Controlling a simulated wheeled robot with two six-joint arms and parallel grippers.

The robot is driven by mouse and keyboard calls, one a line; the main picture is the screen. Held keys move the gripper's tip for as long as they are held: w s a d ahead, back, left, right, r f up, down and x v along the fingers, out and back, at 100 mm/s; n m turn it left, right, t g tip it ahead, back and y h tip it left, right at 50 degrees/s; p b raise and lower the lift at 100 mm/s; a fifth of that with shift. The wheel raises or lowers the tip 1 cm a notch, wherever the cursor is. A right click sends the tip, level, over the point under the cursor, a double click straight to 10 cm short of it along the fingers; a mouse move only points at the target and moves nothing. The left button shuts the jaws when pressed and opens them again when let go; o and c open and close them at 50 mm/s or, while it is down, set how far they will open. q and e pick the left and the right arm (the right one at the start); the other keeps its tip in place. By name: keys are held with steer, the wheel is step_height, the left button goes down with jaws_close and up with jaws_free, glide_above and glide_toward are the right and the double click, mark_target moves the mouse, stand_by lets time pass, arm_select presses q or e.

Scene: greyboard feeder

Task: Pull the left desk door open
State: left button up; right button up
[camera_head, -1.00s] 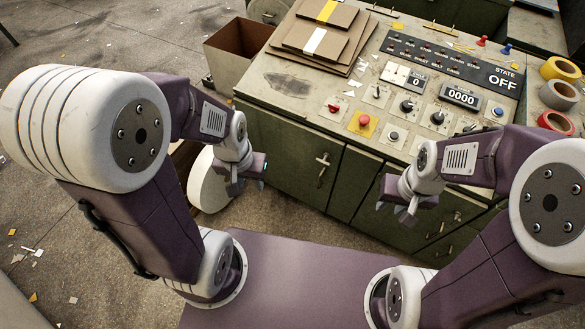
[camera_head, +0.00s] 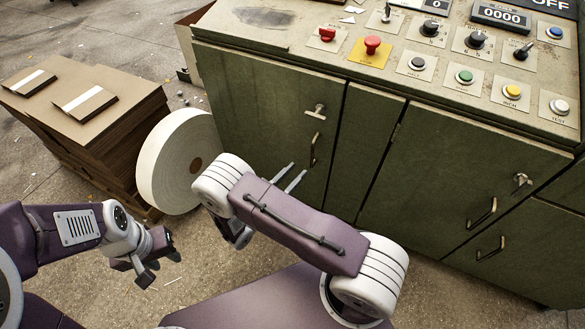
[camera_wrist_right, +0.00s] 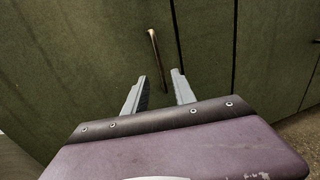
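The left desk door (camera_head: 250,110) is a green panel at the left of the desk front, and it looks shut. Its slim upright bar handle (camera_head: 313,150) is near its right edge, below a small T-shaped latch (camera_head: 316,111). My right gripper (camera_head: 291,178) is open and empty in front of this door, its fingers pointing at the handle from a little short of it. In the right wrist view the handle (camera_wrist_right: 157,62) stands just beyond the gap between the two fingertips (camera_wrist_right: 160,77). My left gripper (camera_head: 158,265) hangs empty at the lower left, away from the desk, its fingers apart.
A large white roll (camera_head: 165,165) stands on edge left of the door. A stack of brown boards (camera_head: 110,125) is beside it. Another green door (camera_head: 450,180) lies to the right. The control panel (camera_head: 400,55) is on top.

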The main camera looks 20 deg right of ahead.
mark_target(311, 157)
steer(key=b+x, duration=0.3)
steer(key=x, duration=0.5)
steer(key=shift+d+f, duration=0.1)
steer(key=shift+d, duration=0.05)
steer(key=shift+w+d+b, duration=0.25)
steer(key=shift+d+b, duration=0.05)
steer(key=shift+d, duration=0.05)
jaws_close()
stand_by(0.9)
